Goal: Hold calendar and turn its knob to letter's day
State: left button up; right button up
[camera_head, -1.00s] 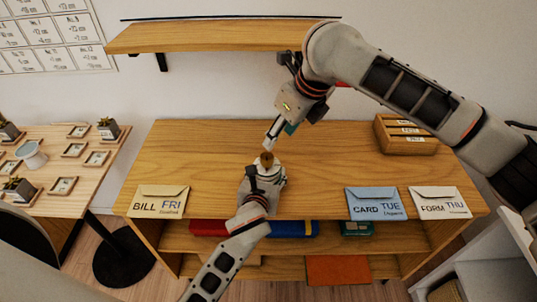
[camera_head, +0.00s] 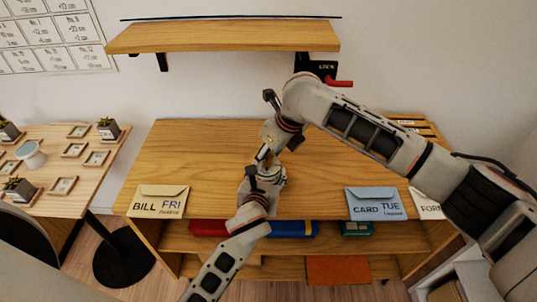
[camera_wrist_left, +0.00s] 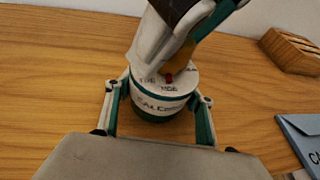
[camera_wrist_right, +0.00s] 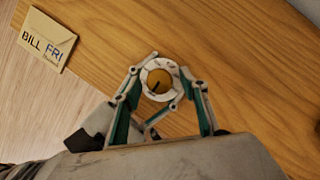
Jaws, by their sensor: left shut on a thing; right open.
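The calendar (camera_wrist_left: 160,104) is a round drum with a white and green side and a lettered white top. It stands on the wooden desktop. My left gripper (camera_wrist_left: 157,98) is shut on its sides; it also shows in the head view (camera_head: 264,178). The wooden-coloured knob (camera_wrist_right: 159,80) with a dark pointer line sits on the calendar top. My right gripper (camera_wrist_right: 165,88) is open above, its fingers on either side of the knob; contact is unclear. In the left wrist view it hides part of the dial. Letters on the desk are BILL FRI (camera_head: 158,201), CARD TUE (camera_head: 375,204) and FORM (camera_head: 429,205), partly hidden.
A wooden sorter (camera_wrist_left: 291,49) stands at the desk's back right, mostly behind my right arm in the head view. A wall shelf (camera_head: 222,37) hangs above, with a red lever (camera_head: 339,82) near its right end. A side table (camera_head: 75,175) with small frames stands left.

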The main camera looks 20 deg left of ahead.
jog(key=c, duration=1.1)
jog(key=shift+m, duration=0.4)
jog(key=shift+s+a+m+t+h, duration=0.1)
jog(key=shift+m+t+h, duration=0.3)
jog(key=shift+m, duration=0.85)
jog(key=shift+s+a+m+t+h, duration=0.1)
jog(key=shift+m+t+h, duration=0.3)
jog(key=shift+m, duration=0.85)
jog(key=o, duration=1.1)
